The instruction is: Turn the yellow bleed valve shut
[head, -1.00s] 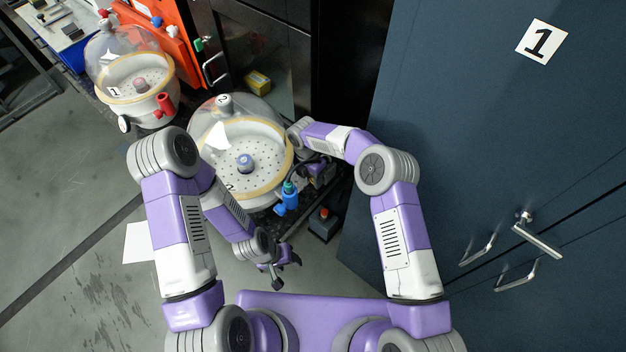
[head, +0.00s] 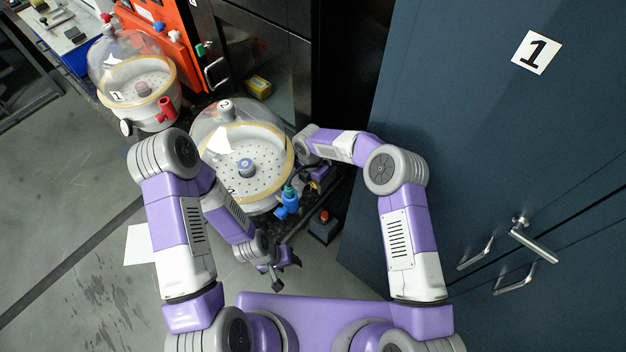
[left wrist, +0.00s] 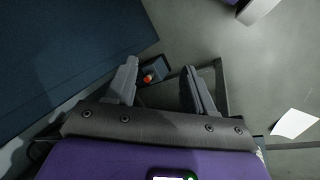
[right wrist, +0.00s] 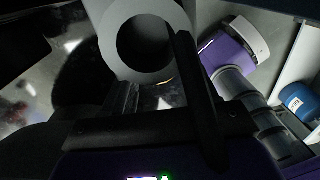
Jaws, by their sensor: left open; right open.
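No yellow bleed valve can be made out clearly. A small yellow patch (head: 314,185) shows beside my right gripper in the head view, too small to identify. My right gripper (head: 318,176) is partly hidden by its own arm, just right of the near dome vessel. In the right wrist view the right gripper (right wrist: 160,95) is open, with dark fingers before a large grey ring (right wrist: 112,40); nothing yellow shows there. My left gripper (head: 280,272) is open and empty, low in front of the vessel; its two fingers also show in the left wrist view (left wrist: 158,74).
The near dome vessel (head: 272,190), marked 2, has a blue valve (head: 289,203) at its front right. A dark box with a red button (head: 324,226) stands to the right. Dome vessel 1 (head: 140,115) is farther left. Blue cabinets (head: 500,130) close off the right.

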